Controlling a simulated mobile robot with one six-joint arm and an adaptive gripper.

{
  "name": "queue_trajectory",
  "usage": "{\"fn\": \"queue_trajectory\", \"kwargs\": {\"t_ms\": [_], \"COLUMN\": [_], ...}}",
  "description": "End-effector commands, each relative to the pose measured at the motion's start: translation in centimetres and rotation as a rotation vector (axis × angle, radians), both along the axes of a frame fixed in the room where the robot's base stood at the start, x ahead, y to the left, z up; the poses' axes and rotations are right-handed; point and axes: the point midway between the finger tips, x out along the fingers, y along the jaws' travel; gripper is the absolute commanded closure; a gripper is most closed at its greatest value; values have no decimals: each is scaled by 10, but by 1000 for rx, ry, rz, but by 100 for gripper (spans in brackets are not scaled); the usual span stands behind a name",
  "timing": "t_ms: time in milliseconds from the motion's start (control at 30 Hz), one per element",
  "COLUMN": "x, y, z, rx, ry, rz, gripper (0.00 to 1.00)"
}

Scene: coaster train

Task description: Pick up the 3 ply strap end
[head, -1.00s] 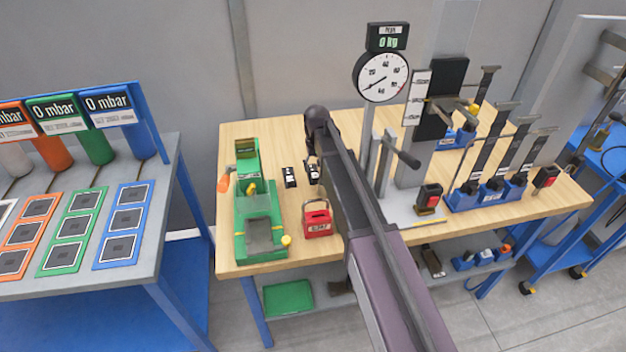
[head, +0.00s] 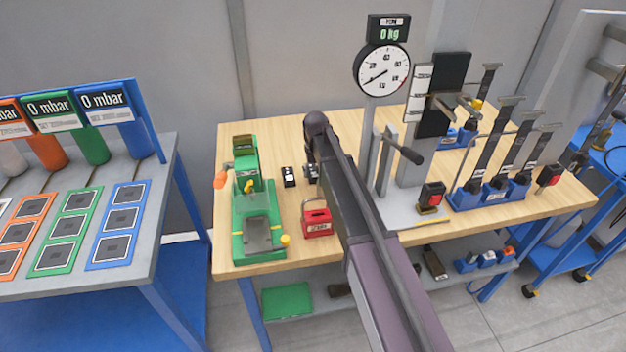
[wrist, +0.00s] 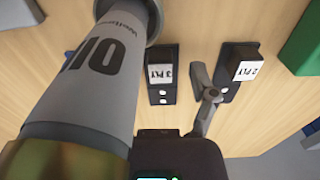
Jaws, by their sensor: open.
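The 3 ply strap end (wrist: 162,75) is a dark block with a white label, lying on the wooden bench in the wrist view. It is partly hidden in the head view (head: 312,172), beside my arm. The similar 2 ply strap end (wrist: 238,70) lies to its right in the wrist view and to its left in the head view (head: 289,177). My gripper (wrist: 180,105) is open and empty; one grey finger shows between the two blocks. Its other finger is hidden behind a large lettered cylinder. The 3 ply block appears beyond the gripper, with no visible contact.
A green machine (head: 258,215) stands at the bench's left. A small red box (head: 317,220) sits in front of the strap ends. A dial gauge (head: 382,70) and a lever stand (head: 390,165) rise to the right of my arm. Bare wood surrounds the blocks.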

Motion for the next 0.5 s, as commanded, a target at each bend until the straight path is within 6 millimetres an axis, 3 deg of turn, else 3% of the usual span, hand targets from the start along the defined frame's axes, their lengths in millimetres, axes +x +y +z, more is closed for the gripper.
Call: {"fn": "queue_trajectory", "kwargs": {"t_ms": [200,500], "x": [0,0], "y": [0,1], "z": [-18,-22], "rx": [0,0], "ry": [0,0], "rz": [0,1], "gripper": [26,26]}}
